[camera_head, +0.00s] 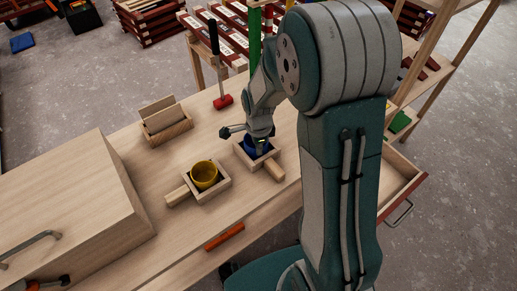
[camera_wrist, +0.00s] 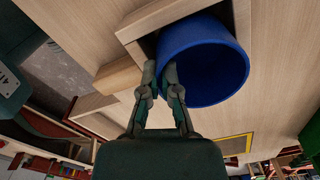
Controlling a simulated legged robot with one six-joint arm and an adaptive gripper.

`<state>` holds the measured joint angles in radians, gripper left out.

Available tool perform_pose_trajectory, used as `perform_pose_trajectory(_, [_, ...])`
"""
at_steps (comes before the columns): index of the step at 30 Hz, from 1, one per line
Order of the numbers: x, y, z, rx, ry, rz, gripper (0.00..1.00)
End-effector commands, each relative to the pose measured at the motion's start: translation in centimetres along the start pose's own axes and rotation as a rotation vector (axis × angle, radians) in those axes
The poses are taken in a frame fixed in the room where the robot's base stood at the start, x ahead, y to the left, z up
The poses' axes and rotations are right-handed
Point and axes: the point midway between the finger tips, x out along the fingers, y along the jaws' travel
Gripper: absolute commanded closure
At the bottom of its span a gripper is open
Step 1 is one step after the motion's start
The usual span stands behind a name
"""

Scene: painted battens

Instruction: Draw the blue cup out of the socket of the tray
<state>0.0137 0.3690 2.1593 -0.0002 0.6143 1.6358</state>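The blue cup (camera_wrist: 215,62) fills the upper middle of the wrist view, its open mouth towards the camera. In the head view the blue cup (camera_head: 250,147) sits in the square wooden socket of a tray (camera_head: 271,169), partly hidden by my gripper (camera_head: 259,142). In the wrist view my gripper (camera_wrist: 161,70) has its fingertips close together at the cup's left rim, one inside and one outside, shut on the wall. The socket wall (camera_wrist: 170,12) surrounds part of the cup; its base is hidden.
A yellow cup (camera_head: 204,175) stands in a similar wooden socket just left. A red-headed mallet (camera_head: 222,102) and a slotted wooden holder (camera_head: 166,125) are behind. A large wooden box (camera_head: 75,200) takes the left of the bench. An orange bar (camera_head: 224,236) lies near the front edge.

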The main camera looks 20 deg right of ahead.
Motion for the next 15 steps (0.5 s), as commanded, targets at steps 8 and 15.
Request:
perform_pose_trajectory(8, [-1.0, 0.0, 0.0, 0.000, 0.000, -0.001, 1.00])
perform_pose_trajectory(15, [-1.9, -0.1, 0.0, 0.000, 0.000, -0.003, 1.00])
